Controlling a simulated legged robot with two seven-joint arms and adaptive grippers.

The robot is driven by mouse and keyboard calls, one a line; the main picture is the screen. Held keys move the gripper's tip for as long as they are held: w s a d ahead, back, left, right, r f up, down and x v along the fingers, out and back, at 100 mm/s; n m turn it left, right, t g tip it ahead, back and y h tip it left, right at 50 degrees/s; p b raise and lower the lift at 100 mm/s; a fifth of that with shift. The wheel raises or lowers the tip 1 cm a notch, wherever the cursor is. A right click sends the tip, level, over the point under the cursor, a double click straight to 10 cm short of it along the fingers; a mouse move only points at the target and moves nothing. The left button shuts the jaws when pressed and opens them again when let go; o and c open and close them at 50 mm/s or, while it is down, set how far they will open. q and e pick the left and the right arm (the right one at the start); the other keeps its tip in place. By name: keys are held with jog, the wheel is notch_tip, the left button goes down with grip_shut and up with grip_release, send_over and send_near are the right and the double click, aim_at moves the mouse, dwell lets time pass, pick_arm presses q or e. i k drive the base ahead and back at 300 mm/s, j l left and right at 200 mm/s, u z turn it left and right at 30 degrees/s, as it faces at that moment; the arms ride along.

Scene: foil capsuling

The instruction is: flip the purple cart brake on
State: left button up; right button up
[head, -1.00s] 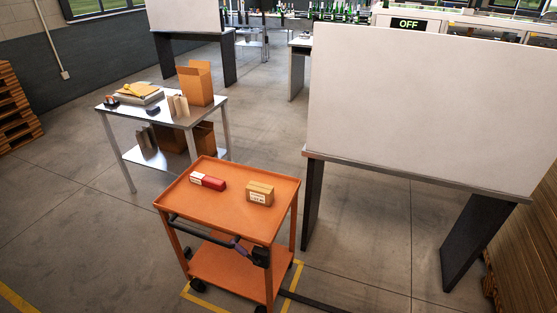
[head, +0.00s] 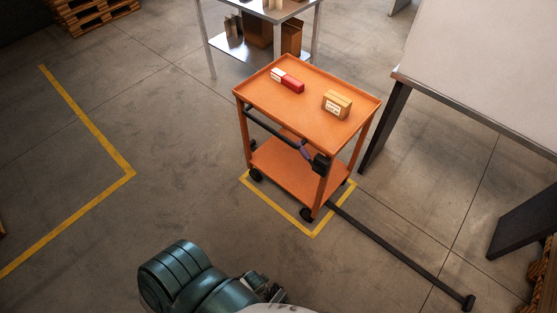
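The purple brake lever (head: 304,151) is a small piece on the near side of the orange cart (head: 283,165), by the right end of its dark push handle (head: 264,126). It meets a black block (head: 321,164) at the cart's near right corner post. The lever is too small to tell its exact setting. The cart stands upright on black wheels, ahead of me. A dark green part of my own body shows at the bottom, well short of the cart. Neither gripper can be made out.
The cart's top holds a red and white box (head: 288,81) and a brown carton (head: 337,104). Yellow floor tape (head: 313,235) runs around its near corner. A dark bar (head: 400,256) lies on the floor to the right. A white-panelled stand (head: 480,70) is at right. Floor at left is clear.

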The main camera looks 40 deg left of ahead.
aim_at(304, 152)
jog(key=i+j, duration=0.2)
jog(key=i, duration=0.35)
jog(key=u, duration=1.6)
